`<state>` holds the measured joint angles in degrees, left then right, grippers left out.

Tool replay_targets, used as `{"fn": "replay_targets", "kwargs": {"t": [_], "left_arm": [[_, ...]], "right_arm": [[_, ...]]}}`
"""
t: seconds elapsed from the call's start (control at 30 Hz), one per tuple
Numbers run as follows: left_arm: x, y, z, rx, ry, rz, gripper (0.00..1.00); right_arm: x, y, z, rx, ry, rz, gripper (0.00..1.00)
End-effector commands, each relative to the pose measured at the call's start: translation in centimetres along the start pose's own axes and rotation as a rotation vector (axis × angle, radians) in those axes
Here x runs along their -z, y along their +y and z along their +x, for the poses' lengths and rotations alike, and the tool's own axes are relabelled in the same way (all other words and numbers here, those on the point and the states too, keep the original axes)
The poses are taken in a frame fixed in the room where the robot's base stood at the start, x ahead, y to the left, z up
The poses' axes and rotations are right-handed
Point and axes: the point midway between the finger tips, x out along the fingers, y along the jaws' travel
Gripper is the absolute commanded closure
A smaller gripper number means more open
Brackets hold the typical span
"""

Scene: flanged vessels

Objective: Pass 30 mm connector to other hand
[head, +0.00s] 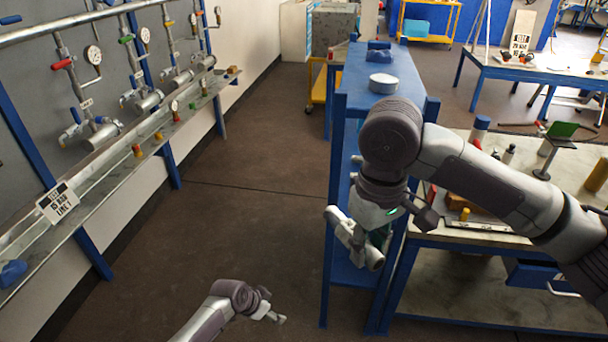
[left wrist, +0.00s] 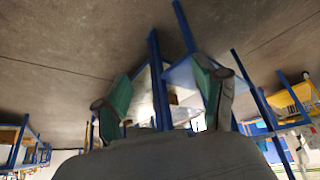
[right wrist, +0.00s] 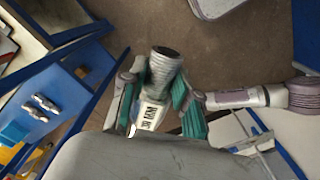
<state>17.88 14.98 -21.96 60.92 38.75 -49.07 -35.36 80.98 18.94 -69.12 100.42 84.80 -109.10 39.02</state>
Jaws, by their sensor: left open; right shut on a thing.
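My right gripper (right wrist: 160,92) is shut on the 30 mm connector (right wrist: 163,68). In the right wrist view the connector is a ribbed grey cylinder with a white label, held between the green finger pads. In the head view my right gripper (head: 362,242) hangs beside the blue shelf; I cannot clearly tell the connector from the fingers there. My left gripper (head: 268,312) is low at the bottom centre of the head view, well apart from the right one. In the left wrist view its green-padded fingers (left wrist: 165,98) are spread with nothing between them.
A blue shelf unit (head: 335,290) stands behind my right gripper, with a white round part (head: 383,83) on top. A workbench (head: 440,270) with tools is at right. A wall panel with gauges and a pipe ledge (head: 95,190) is at left. The floor (head: 235,170) between is clear.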

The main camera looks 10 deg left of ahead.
Motion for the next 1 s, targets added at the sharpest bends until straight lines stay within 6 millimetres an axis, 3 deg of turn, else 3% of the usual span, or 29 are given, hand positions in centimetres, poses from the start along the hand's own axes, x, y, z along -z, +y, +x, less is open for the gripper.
{"fn": "replay_targets", "kwargs": {"t": [0.03, 0.2, 0.37, 0.5, 0.6, 0.73, 0.9, 1.0], "left_arm": [[3.2, -0.7, -1.5, -0.014, 0.034, 0.049, 0.29], [11.8, -1.2, -6.9, -0.084, 0.127, 0.230, 0.29], [19.0, -0.4, -13.2, -0.149, 0.213, 0.442, 0.29], [24.1, 1.3, -19.6, -0.206, 0.283, 0.666, 0.29], [26.9, 3.0, -24.6, -0.247, 0.326, 0.851, 0.29], [29.1, 5.8, -31.4, -0.299, 0.366, 1.119, 0.29], [29.4, 9.1, -38.7, -0.361, 0.384, 1.455, 0.29], [28.9, 10.4, -41.6, -0.391, 0.378, 1.601, 0.29]], "right_arm": [[0.0, 0.0, -0.1, 0.000, 0.002, 0.000, 1.00], [0.0, 0.0, -0.1, 0.000, 0.002, 0.000, 1.00], [0.0, 0.0, -0.1, 0.000, 0.002, 0.000, 1.00], [0.0, 0.0, -0.1, 0.000, 0.002, 0.000, 1.00], [0.0, 0.0, -0.1, 0.000, 0.002, 0.000, 1.00], [0.0, 0.0, -0.1, 0.000, 0.002, 0.000, 1.00], [0.0, 0.0, -0.1, 0.000, 0.002, 0.000, 1.00], [0.0, 0.0, -0.1, 0.000, 0.002, 0.000, 1.00]]}}
